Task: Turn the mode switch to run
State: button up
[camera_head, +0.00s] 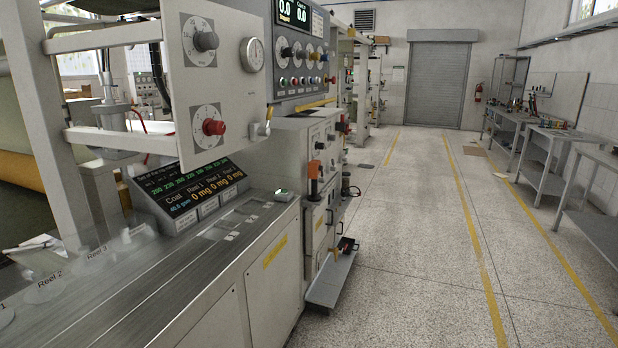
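I cannot tell which control is the mode switch; no label reading run is legible. A grey panel (224,95) at the upper left carries a black rotary knob (206,41) and a red rotary knob (213,127), each on a white dial plate. A control panel (302,50) behind it, at the top centre, has several round dials with dark, red and blue knobs and a row of coloured buttons (300,81). Small switches also show on the cabinet (318,140) below it. My gripper is not in view.
A metal machine bed (150,290) with a digital display (190,190) fills the lower left. A low grey step (330,280) juts from the cabinet. Grey benches (550,150) stand along the right wall.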

aim_at(303, 54)
jog(key=i+u, duration=0.1)
jog(key=i, duration=0.4)
jog(key=i+l+u, duration=0.1)
jog(key=i, duration=0.45)
jog(key=i+l+u, duration=0.1)
jog(key=i, duration=0.4)
